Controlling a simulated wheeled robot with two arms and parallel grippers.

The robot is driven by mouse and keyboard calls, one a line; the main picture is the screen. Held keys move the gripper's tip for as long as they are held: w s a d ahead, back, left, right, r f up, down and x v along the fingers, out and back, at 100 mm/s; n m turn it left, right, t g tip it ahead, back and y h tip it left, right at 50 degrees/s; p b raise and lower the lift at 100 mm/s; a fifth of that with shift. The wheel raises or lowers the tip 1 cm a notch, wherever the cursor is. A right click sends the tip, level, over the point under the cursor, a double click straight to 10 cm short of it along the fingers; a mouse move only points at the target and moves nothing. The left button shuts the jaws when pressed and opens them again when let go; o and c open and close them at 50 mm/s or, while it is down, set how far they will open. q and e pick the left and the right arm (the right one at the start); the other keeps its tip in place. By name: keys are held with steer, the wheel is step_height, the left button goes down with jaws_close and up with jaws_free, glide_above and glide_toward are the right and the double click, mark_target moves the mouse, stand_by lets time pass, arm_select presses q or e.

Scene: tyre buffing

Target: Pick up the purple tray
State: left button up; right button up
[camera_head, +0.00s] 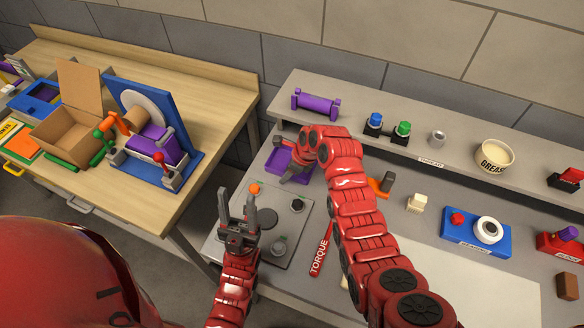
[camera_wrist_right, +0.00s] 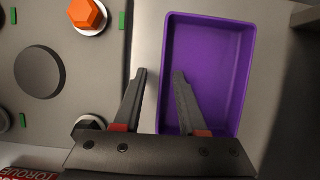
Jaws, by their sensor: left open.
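The purple tray (camera_wrist_right: 228,60) is a shallow, empty rectangular box on the grey bench. In the head view, the tray (camera_head: 276,160) sits near the bench's left edge, partly hidden by my right arm and gripper. My right gripper (camera_wrist_right: 159,73) is open in the wrist view, with its fingers on either side of the tray's left wall. One finger overlaps the tray's inside, and the other is outside with a gap to the wall. My left gripper (camera_head: 237,192) is open and empty, pointing up over the left edge of the grey plate, nearer than the tray.
A grey plate (camera_head: 296,222) with an orange nut (camera_wrist_right: 86,14) lies next to the tray. A red torque tool (camera_head: 321,250) is on the bench. The raised shelf (camera_head: 345,112) behind carries a purple roller (camera_head: 316,103). A wooden table (camera_head: 205,95) stands to the left.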

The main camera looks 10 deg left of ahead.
steer(key=shift+c, duration=0.2)
jaws_close()
stand_by(1.1)
